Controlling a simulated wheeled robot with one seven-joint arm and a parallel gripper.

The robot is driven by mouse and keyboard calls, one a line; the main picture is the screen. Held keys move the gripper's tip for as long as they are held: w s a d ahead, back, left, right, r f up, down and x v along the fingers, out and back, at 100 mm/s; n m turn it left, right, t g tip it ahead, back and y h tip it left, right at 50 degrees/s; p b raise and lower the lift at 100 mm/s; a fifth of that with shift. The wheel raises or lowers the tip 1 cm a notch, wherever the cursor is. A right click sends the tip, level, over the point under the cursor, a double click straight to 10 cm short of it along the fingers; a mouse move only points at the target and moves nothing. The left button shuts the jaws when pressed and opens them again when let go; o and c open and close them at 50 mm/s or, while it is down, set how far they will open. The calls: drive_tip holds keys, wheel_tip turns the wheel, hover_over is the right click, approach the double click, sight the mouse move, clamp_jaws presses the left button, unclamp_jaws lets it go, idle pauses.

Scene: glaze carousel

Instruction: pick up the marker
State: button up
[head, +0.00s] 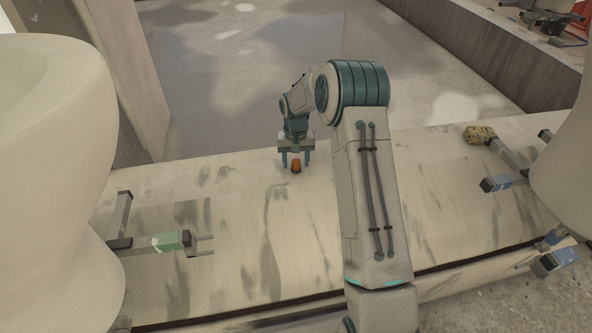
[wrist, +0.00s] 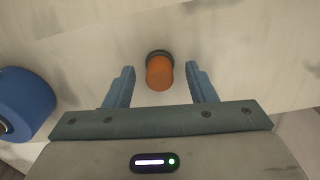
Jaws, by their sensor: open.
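The marker appears to be the small orange piece with a dark base (head: 296,166) on the pale, streaked counter. In the wrist view the orange piece (wrist: 160,73) lies between the two finger lines, a little beyond the fingertips. My gripper (head: 296,160) is over it, fingers pointing down. In the wrist view my gripper (wrist: 160,78) is open, with a blue-grey finger on each side and clear gaps to the orange piece. Nothing is held. I cannot tell the exact height of the fingertips above the counter.
A large cream vessel (head: 50,170) stands at the left and another (head: 567,165) at the right edge. A blue round thing (wrist: 24,104) is at the wrist view's left.

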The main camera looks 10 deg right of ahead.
drive_tip(key=shift+f, duration=0.4)
drive_tip(key=c, duration=0.9)
drive_tip(key=shift+r, duration=0.15)
drive_tip(key=shift+c, duration=0.2)
